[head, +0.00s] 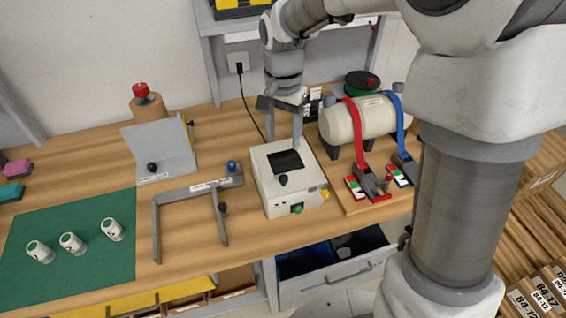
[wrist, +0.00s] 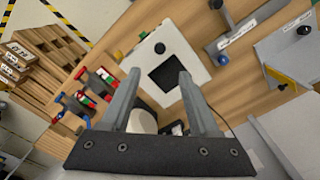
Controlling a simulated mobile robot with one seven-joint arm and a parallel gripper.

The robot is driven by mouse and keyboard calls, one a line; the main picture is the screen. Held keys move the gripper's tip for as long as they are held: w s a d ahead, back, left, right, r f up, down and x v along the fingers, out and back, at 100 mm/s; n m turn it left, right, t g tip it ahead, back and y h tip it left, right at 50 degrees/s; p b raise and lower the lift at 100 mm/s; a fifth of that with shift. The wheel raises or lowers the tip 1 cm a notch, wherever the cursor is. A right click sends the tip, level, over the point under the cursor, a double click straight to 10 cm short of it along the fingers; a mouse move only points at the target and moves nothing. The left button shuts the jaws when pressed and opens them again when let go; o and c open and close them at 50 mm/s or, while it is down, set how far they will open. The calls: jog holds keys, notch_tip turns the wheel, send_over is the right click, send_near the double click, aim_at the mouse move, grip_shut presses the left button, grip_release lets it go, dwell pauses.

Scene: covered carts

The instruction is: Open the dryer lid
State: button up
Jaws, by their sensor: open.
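The white box that looks like the dryer (head: 302,198) stands on the wooden bench. It has a dark square window (head: 284,162) on top, a black knob (head: 283,180) near its front edge, and green and yellow knobs on the front. Its top looks flat and shut. My gripper (head: 284,136) is open and empty, above the back of the box, fingers pointing down. In the wrist view the open fingers (wrist: 159,74) frame the dark window (wrist: 167,77), and the black knob (wrist: 159,48) lies beyond them. I cannot tell how high the tips are.
A grey bracket frame (head: 190,192) and a grey fixture with a raised plate (head: 158,148) stand left of the box. A cream tank (head: 362,122) with red and blue straps is close on the right. White jars (head: 72,243) rest on a green mat (head: 90,275). A drawer below is open.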

aim_at(283, 177)
notch_tip(283, 177, down, 14)
jog(key=shift+r+p, duration=0.25)
jog(key=shift+p, duration=0.1)
jog(key=shift+c, duration=0.2)
grip_shut()
dwell(1.2)
